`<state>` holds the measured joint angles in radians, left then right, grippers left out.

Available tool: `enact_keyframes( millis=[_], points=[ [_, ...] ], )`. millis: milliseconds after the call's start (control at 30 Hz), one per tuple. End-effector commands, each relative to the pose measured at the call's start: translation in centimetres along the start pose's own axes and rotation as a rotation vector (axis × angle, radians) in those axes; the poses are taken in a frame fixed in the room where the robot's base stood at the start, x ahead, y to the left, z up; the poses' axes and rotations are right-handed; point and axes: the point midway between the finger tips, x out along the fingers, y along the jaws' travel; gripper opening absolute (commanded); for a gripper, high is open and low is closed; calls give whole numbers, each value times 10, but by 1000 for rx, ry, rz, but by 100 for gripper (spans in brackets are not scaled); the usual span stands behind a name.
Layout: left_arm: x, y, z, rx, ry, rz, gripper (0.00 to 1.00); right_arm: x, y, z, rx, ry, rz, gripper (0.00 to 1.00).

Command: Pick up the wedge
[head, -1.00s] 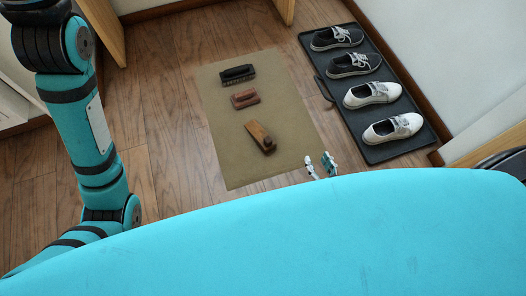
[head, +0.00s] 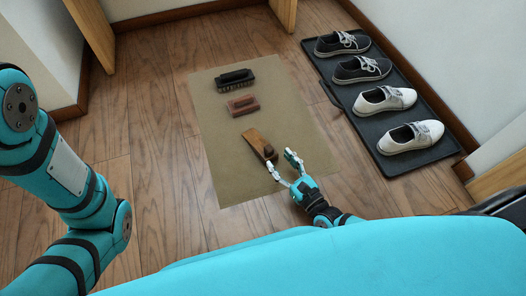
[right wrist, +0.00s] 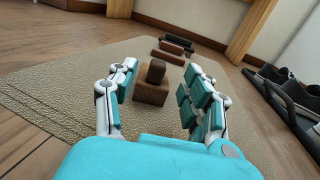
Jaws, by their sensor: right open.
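The wooden wedge (head: 258,143) lies on the tan mat (head: 229,181), with its knobbed end towards my right gripper (head: 281,166). In the right wrist view the wedge (right wrist: 152,88) shows ahead, between the two fingers of my right gripper (right wrist: 158,92). That gripper is open and empty. Its fingertips are close to the wedge's near end, and I cannot tell whether they touch it. My left arm shows at the left of the head view, but its gripper is out of view.
A dark brush (head: 235,80) and a reddish-brown block (head: 242,105) lie farther up the mat. A black tray (head: 430,152) with two dark shoes (head: 361,69) and two white shoes (head: 411,137) stands to the right. Wooden floor (head: 160,120) is clear to the left.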

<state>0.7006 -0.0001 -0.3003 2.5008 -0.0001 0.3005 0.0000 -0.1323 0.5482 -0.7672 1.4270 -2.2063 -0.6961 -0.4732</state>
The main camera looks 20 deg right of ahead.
Motion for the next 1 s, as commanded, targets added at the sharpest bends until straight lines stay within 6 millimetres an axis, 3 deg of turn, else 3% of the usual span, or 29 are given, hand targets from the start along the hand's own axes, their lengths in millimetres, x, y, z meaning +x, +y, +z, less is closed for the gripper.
enact_keyframes(
  millis=[267,467,600,867,1000],
  points=[
    [-14,3,-5,0,0,0,40,25,0,-3,2,-1,-1,50],
    [-38,8,-14,0,2,1,40,54,1,-12,3,-3,-2,50],
    [-42,9,-14,0,-1,1,40,69,1,-8,2,-1,-1,50],
    [-41,9,-14,0,-1,1,40,72,1,-6,1,1,-1,50],
    [-41,9,-14,0,-2,1,40,72,1,-6,1,1,-1,34]
  ],
)
